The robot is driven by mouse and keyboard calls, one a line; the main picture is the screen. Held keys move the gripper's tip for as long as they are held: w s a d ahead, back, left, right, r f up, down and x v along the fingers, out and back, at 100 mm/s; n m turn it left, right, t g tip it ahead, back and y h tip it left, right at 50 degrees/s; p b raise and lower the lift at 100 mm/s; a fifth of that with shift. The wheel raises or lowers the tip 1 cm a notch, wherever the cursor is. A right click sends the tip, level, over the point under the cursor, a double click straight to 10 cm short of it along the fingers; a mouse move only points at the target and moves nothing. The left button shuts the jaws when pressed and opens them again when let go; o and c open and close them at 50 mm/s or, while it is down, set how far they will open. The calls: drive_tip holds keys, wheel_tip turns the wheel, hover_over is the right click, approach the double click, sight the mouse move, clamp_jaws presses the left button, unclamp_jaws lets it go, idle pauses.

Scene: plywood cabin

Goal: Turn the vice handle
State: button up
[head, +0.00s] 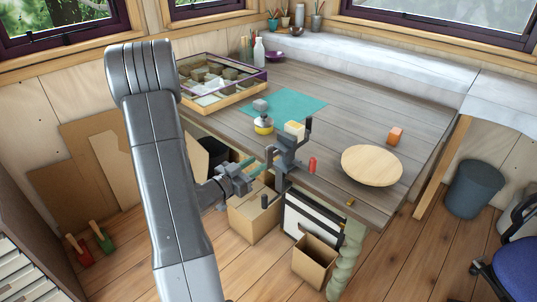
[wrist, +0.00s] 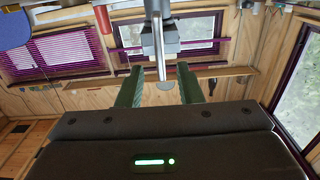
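The grey metal vice (head: 287,155) is fixed at the front edge of the wooden table (head: 330,185). A dark upright piece (head: 308,124) stands at its right, and a dark grip (head: 264,201) shows below its left side; I cannot tell surely which is the handle. My gripper (head: 256,168) is just left of the vice, below table height. In the wrist view its two green fingers (wrist: 158,85) are apart. A grey metal part (wrist: 158,40), seemingly of the vice, comes down from the top between them in the picture. I cannot tell whether they touch it.
Cardboard boxes (head: 253,218) stand on the floor below.

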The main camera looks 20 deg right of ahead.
sight(269, 169)
drive_tip(key=x, duration=0.6)
drive_tip(key=shift+w+d+p, duration=0.15)
drive_tip(key=shift+d+p, duration=0.2)
drive_tip(key=shift+p, duration=0.05)
clamp_jaws()
